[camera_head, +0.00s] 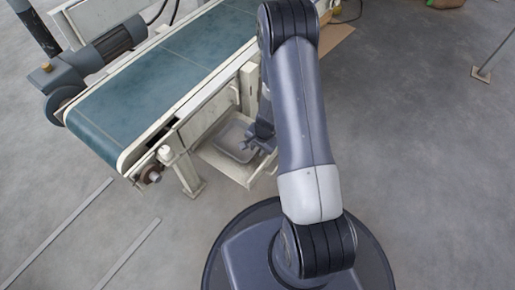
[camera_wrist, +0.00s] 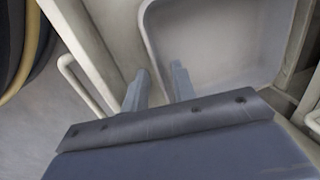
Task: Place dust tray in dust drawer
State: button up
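The dust tray (camera_head: 236,136) is a shallow grey tray with rounded corners. It appears to lie inside the pulled-out cream dust drawer (camera_head: 222,167), under the conveyor. In the wrist view the tray (camera_wrist: 215,40) fills the upper right, and the drawer front with its bar handle (camera_wrist: 72,72) is at the left. My gripper (camera_head: 256,143) is at the tray's near right side. In the wrist view its two fingers (camera_wrist: 160,88) are apart, with a gap between them, at the tray's near corner. I cannot tell whether the rim sits between them or touches them.
The teal conveyor belt (camera_head: 165,72) in a cream frame stands above and left of the drawer. A frame leg (camera_head: 187,172) is close to the drawer's left side. Yellow and black curved parts (camera_wrist: 25,45) show at the wrist view's left. The floor right of my arm is largely clear.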

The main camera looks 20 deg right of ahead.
notch_tip(320, 180, up, 10)
jog(key=s+d+p, duration=0.1)
jog(key=p, duration=0.3)
jog(key=shift+s+r+p, duration=0.25)
jog(key=shift+s+p, duration=0.1)
jog(key=shift+d, duration=0.1)
jog(key=shift+c, duration=0.4)
